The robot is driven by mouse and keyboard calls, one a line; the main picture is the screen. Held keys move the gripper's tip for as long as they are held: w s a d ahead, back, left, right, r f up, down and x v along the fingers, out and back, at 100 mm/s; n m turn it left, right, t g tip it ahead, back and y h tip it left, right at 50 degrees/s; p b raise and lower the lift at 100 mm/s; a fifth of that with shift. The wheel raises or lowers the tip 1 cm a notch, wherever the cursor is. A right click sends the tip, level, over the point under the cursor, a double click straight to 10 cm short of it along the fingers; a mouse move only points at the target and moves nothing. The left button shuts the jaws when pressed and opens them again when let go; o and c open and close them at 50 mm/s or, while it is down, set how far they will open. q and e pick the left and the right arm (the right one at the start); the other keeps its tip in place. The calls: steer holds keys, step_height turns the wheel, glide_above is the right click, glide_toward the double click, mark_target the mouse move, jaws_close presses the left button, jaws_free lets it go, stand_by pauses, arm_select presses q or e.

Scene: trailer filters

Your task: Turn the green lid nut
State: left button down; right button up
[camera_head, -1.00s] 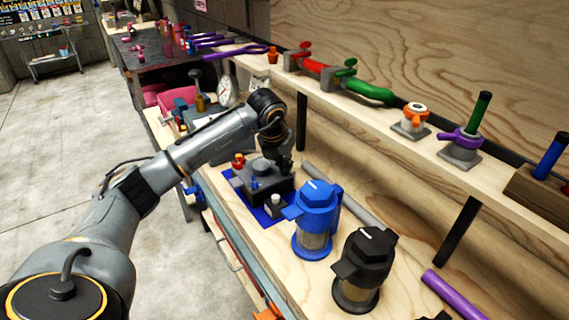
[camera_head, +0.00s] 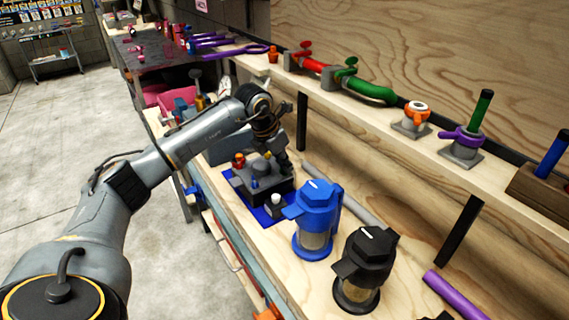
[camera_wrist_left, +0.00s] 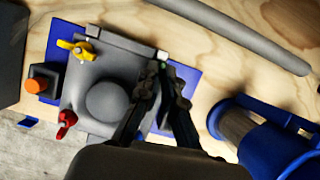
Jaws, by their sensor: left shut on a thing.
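A dark grey box with a lid (camera_wrist_left: 107,100) sits on a blue mat (camera_wrist_left: 187,78) on the wooden bench; it also shows in the head view (camera_head: 266,187). A yellow nut (camera_wrist_left: 77,48) and a red nut (camera_wrist_left: 67,122) stand at its left corners in the left wrist view. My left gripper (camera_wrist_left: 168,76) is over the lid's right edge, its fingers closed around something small. A speck of green (camera_wrist_left: 165,63) shows at the fingertips, the green lid nut mostly hidden by them. In the head view my left gripper (camera_head: 277,150) comes down tilted onto the box's back side. My right gripper is out of view.
A blue filter housing (camera_head: 314,220) and a black one (camera_head: 363,270) stand close in front of the box. A grey rod (camera_head: 343,196) lies behind. A shelf with a red and green pipe (camera_head: 340,80) runs above the bench.

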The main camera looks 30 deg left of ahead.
arm_select(q)
steer(key=shift+m, duration=0.5)
steer(key=c, duration=1.5)
jaws_free()
steer(key=v, duration=1.2)
steer(key=shift+a, duration=0.2)
